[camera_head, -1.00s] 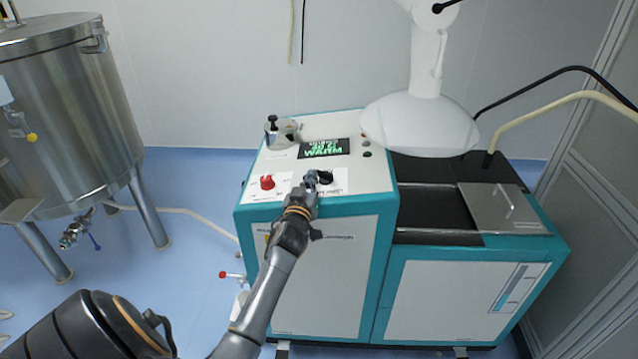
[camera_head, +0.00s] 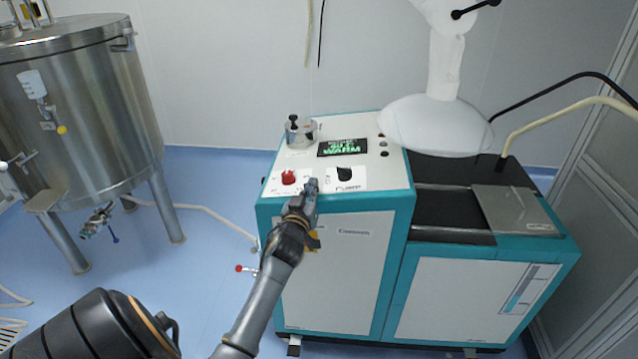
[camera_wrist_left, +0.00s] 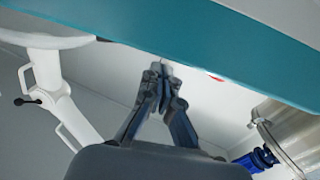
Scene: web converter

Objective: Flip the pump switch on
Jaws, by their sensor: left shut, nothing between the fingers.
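A white and teal machine (camera_head: 338,284) stands in the middle of the head view. Its sloped top panel carries a black rotary switch (camera_head: 345,173) on a white label, whose print is too small to read surely. A red knob (camera_head: 289,177) sits to its left. My left gripper (camera_head: 312,185) is shut and empty at the panel's front edge, between the two knobs and apart from the black switch. In the left wrist view the closed fingertips (camera_wrist_left: 164,68) are near the teal edge, and a bit of red shows to their right. My right gripper is not in view.
A display (camera_head: 342,147) with green text sits behind the switch. A white funnel-shaped hood (camera_head: 436,125) stands over the machine's right part. A steel tank (camera_head: 80,110) stands at the left.

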